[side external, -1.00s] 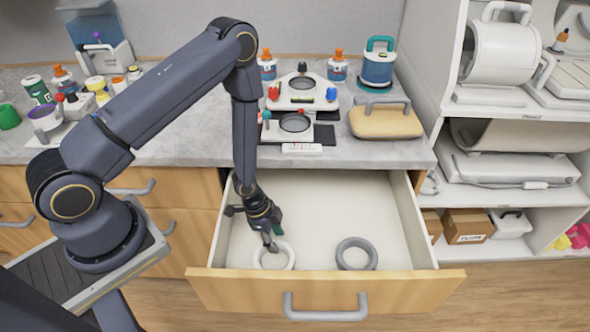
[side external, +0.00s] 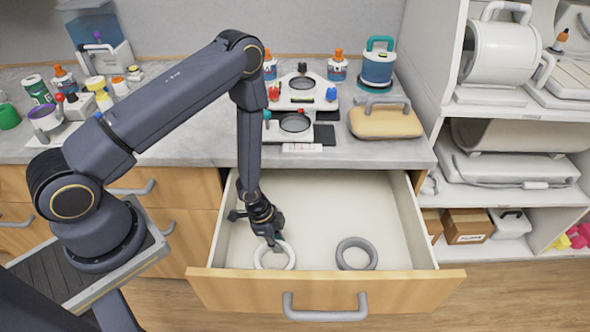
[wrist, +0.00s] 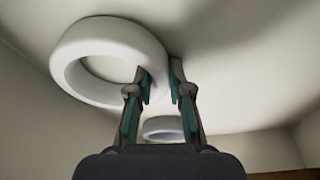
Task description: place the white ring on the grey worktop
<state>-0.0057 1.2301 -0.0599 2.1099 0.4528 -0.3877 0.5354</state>
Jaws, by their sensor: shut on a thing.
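The white ring (side external: 262,259) is in the open drawer, towards its front left. It also shows large in the wrist view (wrist: 80,45). My gripper (side external: 274,243) points down into the drawer and is shut on the ring's right part; in the wrist view the fingers (wrist: 160,82) stand either side of the ring's band. The ring looks flat and at or close to the drawer floor; I cannot tell if it is lifted. The grey worktop (side external: 200,146) lies behind and above the drawer.
A grey ring (side external: 342,258) lies to the right in the same drawer (side external: 320,200). The drawer walls surround my gripper. On the worktop stand a white device (side external: 300,88), a tan case with a handle (side external: 385,122) and several bottles. The worktop's front left stretch is clear.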

